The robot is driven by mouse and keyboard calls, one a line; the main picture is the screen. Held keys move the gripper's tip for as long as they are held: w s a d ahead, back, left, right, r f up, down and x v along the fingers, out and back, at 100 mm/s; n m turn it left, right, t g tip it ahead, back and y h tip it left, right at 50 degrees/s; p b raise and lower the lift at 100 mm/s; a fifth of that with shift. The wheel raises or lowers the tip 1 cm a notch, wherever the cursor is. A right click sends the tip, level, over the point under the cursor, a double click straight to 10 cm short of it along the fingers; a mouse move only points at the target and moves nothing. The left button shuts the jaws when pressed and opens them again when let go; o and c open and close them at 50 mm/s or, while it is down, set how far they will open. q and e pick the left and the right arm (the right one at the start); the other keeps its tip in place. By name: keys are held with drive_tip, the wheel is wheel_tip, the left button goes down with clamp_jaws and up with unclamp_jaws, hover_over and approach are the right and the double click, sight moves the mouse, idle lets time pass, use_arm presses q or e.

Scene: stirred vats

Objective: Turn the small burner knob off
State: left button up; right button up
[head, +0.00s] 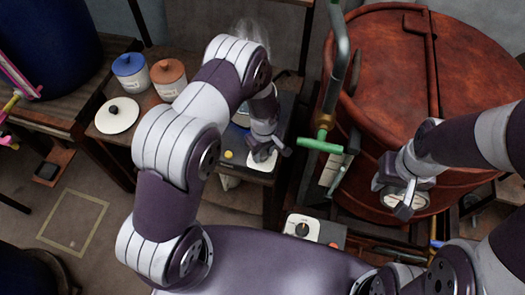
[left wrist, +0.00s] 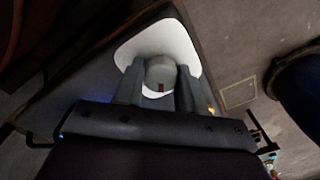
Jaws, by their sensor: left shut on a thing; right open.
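The small burner knob (left wrist: 161,74) is a round grey knob with a small red mark, on a white plate (left wrist: 188,40). My left gripper (left wrist: 158,88) is shut on it, one finger on each side. In the head view, my left gripper (head: 265,148) points down at the front of a dark unit, over the white plate (head: 262,161); the knob itself is hidden there. My right gripper (head: 401,192) is open, in front of a round pale gauge (head: 405,202) on the vat; I cannot tell whether it touches.
A large red-brown vat (head: 430,75) fills the right, with a green tap handle (head: 320,145) beside it. A white panel with a black dial (head: 302,229) is at the front centre. A blue jar (head: 130,70), an orange jar (head: 169,75) and a white lid (head: 117,116) stand at left.

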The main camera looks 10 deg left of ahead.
use_arm(q)
drive_tip(key=shift+r+m, duration=0.1)
drive_tip(key=shift+m, duration=0.3)
drive_tip(key=m, duration=0.5)
drive_tip(key=shift+m, duration=0.4)
drive_tip(key=m, duration=0.5)
drive_tip(key=shift+t, duration=0.3)
drive_tip(key=shift+m, duration=0.3)
drive_tip(key=o, duration=1.1)
drive_tip(key=shift+c, duration=0.2)
drive_tip(key=shift+s, duration=0.1)
drive_tip(key=shift+r, duration=0.1)
